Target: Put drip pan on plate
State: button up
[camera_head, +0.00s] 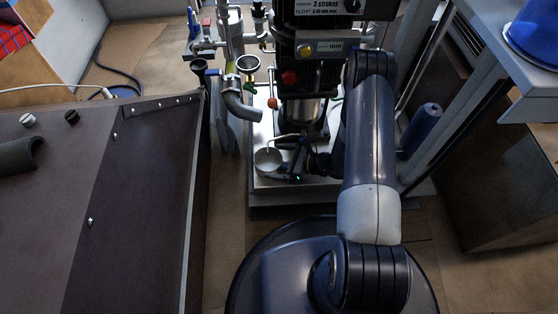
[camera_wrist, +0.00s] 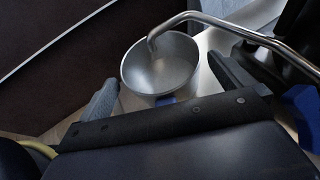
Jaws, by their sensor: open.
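The drip pan (camera_head: 267,160) is a small round metal bowl at the front left of the machine, over the pale metal plate (camera_head: 262,184) at its foot. In the wrist view the pan (camera_wrist: 160,72) is upright and looks empty. A bent metal tube (camera_wrist: 222,24) reaches over it with its end inside the rim outline; I cannot tell if they touch. My gripper (camera_wrist: 163,70) is open, with one finger left and one right of the pan. In the head view my gripper (camera_head: 296,177) is small and dark, just right of the pan. The pan's underside is hidden.
The machine's dark column (camera_head: 300,105) and a curved grey pipe (camera_head: 240,104) stand behind the pan. A dark brown panel (camera_head: 140,200) with pale bolts lies to the left. A grey frame post (camera_head: 450,115) and a blue cylinder (camera_head: 424,125) are at the right.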

jog(key=p+v, duration=0.3)
jog(key=v, duration=0.9)
jog(key=shift+p, duration=0.3)
dwell(1.6)
